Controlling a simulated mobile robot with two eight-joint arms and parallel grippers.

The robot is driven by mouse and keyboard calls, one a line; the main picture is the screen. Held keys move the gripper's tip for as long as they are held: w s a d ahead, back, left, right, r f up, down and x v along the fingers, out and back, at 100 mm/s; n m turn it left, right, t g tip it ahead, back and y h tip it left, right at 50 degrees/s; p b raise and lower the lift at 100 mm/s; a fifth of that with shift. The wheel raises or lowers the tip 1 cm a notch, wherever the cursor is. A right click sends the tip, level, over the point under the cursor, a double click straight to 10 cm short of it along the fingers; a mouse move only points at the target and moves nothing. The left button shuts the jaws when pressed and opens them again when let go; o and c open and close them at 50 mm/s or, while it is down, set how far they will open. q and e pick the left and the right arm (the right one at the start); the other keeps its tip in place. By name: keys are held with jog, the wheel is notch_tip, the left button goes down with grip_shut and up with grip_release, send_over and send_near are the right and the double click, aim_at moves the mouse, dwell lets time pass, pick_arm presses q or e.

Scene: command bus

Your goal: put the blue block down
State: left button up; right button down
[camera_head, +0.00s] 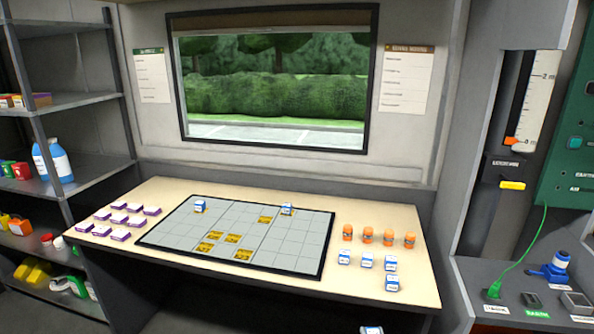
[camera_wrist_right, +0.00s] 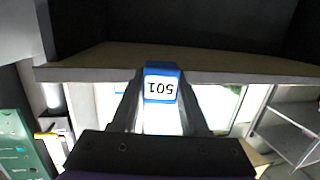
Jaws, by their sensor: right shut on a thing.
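My right gripper (camera_wrist_right: 160,95) is shut on a blue block (camera_wrist_right: 161,84) with a white label, which reads upside down in the right wrist view. In the head view a blue and white block (camera_head: 371,329) shows at the bottom edge, in front of the table; it appears to be the held one. The gripper around it is cut off there. Several other blue and white blocks (camera_head: 391,283) stand on the table's right side, and two stand on the gridded board (camera_head: 205,237). My left gripper is not in view.
The table (camera_head: 400,218) also bears several orange cylinders (camera_head: 367,235) at right and several purple and white blocks (camera_head: 119,217) at left. Many board cells are bare; a few carry yellow tiles (camera_head: 243,254). Shelves (camera_head: 75,102) stand left, a console (camera_head: 520,280) right.

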jog(key=s+a+r+p, duration=0.1)
jog(key=s+r+p, duration=0.2)
jog(key=r+p, duration=0.3)
jog(key=s+a+r+p, duration=0.1)
jog(key=s+r+p, duration=0.3)
jog(key=r, duration=0.5)
jog(key=shift+s+a+r+y+p, duration=0.3)
jog(key=shift+a+r+p, duration=0.1)
jog(key=shift+p, duration=0.75)
